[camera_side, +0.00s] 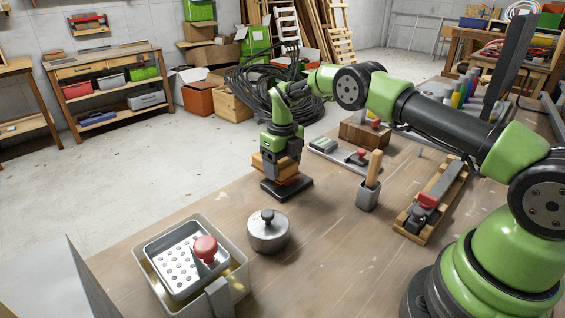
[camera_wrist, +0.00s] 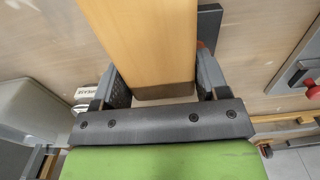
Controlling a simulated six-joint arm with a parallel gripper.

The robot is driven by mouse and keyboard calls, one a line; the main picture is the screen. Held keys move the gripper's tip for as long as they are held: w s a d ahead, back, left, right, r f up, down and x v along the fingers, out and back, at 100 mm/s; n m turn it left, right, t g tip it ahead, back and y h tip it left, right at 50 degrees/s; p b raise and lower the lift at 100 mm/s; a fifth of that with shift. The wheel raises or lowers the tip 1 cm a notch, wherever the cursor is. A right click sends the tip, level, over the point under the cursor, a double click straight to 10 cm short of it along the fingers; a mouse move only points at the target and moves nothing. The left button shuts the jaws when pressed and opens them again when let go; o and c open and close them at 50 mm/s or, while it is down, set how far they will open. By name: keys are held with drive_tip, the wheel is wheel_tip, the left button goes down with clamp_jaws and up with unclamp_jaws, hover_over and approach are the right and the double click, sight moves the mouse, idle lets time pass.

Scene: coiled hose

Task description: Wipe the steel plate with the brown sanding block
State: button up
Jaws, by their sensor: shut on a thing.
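My gripper (camera_side: 281,160) is shut on the brown sanding block (camera_side: 266,167), an orange-brown wooden block. In the wrist view the block (camera_wrist: 148,40) sits between both fingers, its darker brown end nearest the palm. Directly below the block in the side view is a dark flat plate (camera_side: 297,191) on the table, which looks like the steel plate. The block is at or just above it; I cannot tell whether they touch. A dark edge (camera_wrist: 210,22) shows past the block in the wrist view. The block and gripper hide most of the plate.
A lidded metal pot (camera_side: 268,236) and a tray with a perforated insert and red knob (camera_side: 205,248) stand nearer. Table between is clear.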

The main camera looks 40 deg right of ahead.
sight(292, 188)
drive_tip(key=shift+f, duration=1.05)
idle(0.4)
drive_tip(key=shift+s, duration=0.1)
drive_tip(key=shift+s+a+r, duration=0.1)
drive_tip(key=shift+s, duration=1.55)
drive_tip(key=shift+s+a, duration=0.1)
drive_tip(key=shift+s, duration=1.7)
drive_tip(key=shift+w+f, duration=0.2)
drive_tip(key=shift+w, duration=3.25)
drive_tip(key=shift+d, duration=0.2)
drive_tip(key=shift+d+r, duration=0.1)
